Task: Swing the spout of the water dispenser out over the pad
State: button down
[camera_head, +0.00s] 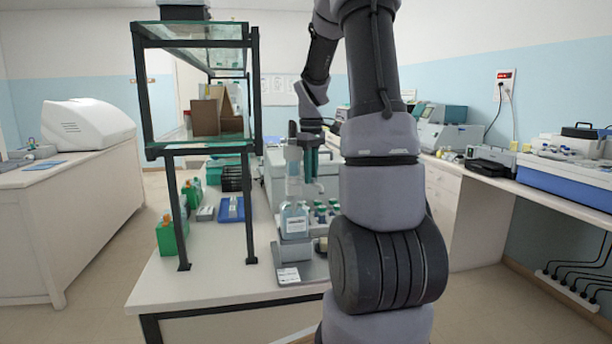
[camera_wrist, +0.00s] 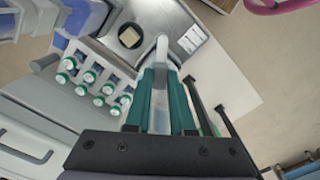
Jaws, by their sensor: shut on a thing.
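The water dispenser (camera_head: 294,220) is a clear bottle with a label and a grey upper part, standing near the front of the bench in the head view. My gripper (camera_head: 311,178) has teal fingers and is just right of its upper part. In the wrist view my gripper (camera_wrist: 161,75) is shut on a pale grey bar, seemingly the spout (camera_wrist: 162,48), whose end shows beyond the fingertips. A small beige square, perhaps the pad (camera_wrist: 130,37), lies on a dark disc on a steel plate, left of the spout's end.
A rack of several green-capped vials (camera_wrist: 98,82) lies left of my fingers. A glass shelf with a black frame (camera_head: 251,200) stands left of the dispenser. A blue tray (camera_head: 231,209) and green bottles (camera_head: 170,235) are near it. The front left bench corner is clear.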

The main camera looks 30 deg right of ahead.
jog(key=w+d+n, duration=0.4)
jog(key=w+n, duration=0.1)
jog(key=n, duration=0.5)
jog(key=shift+d+n, duration=0.2)
jog(key=shift+n, duration=0.2)
dwell(0.4)
jog(key=c, duration=0.8)
grip_release()
jog(key=shift+o, duration=0.2)
notch_tip(320, 180, up, 11)
